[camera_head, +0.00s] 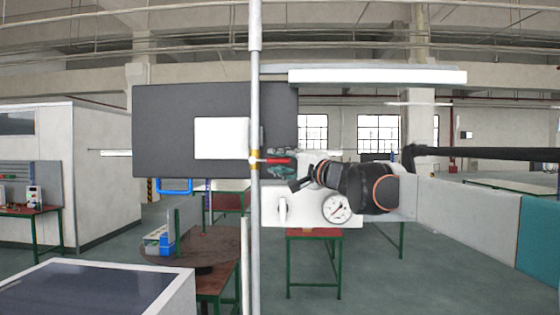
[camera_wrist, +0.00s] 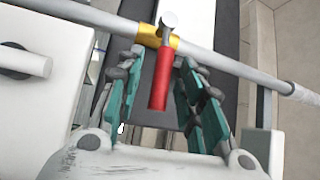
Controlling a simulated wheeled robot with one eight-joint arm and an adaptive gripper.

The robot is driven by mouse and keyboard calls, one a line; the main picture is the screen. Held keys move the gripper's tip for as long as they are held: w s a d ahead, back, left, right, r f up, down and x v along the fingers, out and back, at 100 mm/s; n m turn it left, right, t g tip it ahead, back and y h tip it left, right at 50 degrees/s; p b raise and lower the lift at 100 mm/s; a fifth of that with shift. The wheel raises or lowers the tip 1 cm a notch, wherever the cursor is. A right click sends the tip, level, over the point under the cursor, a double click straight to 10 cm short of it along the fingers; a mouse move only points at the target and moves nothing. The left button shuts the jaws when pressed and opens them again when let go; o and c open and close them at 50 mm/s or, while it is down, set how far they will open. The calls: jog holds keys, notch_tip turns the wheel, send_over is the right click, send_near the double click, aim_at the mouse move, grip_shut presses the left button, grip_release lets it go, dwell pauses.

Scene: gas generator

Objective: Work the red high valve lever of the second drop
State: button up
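The red valve lever (camera_head: 277,161) sticks out to the right from a brass valve body (camera_head: 254,161) on a vertical grey pipe (camera_head: 254,220) in the head view. In the wrist view the red lever (camera_wrist: 161,78) lies between the two teal-padded fingers of my gripper (camera_wrist: 163,95), with visible gaps on both sides. The brass fitting (camera_wrist: 158,38) and pipe (camera_wrist: 225,62) run just beyond the fingertips. My gripper (camera_head: 292,167) is open around the lever and does not appear to touch it. The fingers partly blend into the dark background in the head view.
A dark panel with a white plate (camera_head: 221,138) stands behind the pipe. A round brown table (camera_head: 215,245) stands lower left.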

jog(key=shift+w+a, duration=0.15)
grip_shut()
jog(key=shift+r, duration=0.1)
